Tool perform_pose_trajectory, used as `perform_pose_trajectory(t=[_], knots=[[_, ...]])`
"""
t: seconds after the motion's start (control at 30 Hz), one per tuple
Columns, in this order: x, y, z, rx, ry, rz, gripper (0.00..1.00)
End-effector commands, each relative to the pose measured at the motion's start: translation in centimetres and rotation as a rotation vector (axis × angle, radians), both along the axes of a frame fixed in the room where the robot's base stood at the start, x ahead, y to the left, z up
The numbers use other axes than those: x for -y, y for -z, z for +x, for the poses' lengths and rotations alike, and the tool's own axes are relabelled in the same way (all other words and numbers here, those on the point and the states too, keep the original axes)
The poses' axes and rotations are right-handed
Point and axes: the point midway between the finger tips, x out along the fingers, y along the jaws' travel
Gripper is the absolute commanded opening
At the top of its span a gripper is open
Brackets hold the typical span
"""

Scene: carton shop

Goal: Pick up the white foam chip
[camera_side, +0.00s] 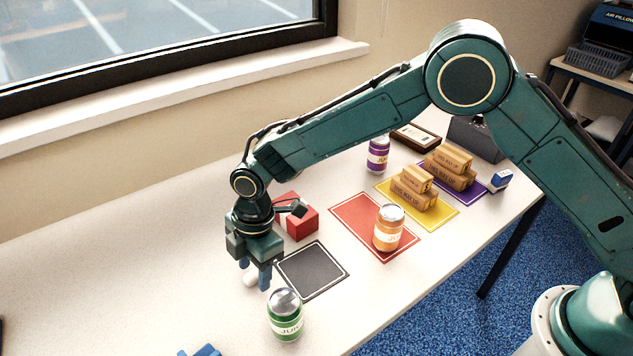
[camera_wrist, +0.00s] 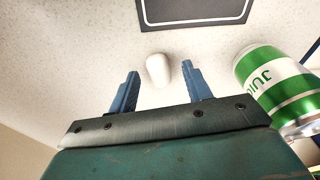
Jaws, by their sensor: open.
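The white foam chip (camera_wrist: 158,69) is a small rounded piece lying on the pale table. In the side view the chip (camera_side: 250,280) shows partly hidden behind the fingers. My gripper (camera_side: 257,275) points down, low over the table, open and with nothing held.
A green juice can (camera_side: 285,315) stands close by; it fills the right of the wrist view (camera_wrist: 275,85). A black mat (camera_side: 312,270) lies beside the chip. A red box (camera_side: 298,218), an orange can (camera_side: 388,230) and stacked cartons (camera_side: 412,190) stand farther back. Left table is mostly clear.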

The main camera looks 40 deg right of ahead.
Motion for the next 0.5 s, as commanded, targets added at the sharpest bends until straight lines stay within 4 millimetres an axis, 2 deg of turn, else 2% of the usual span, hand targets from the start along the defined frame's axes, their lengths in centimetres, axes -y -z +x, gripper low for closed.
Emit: perform_pose_trajectory(t=[0.5], knots=[[-0.03, 0.07, 0.03, 0.001, 0.000, 0.001, 0.49]])
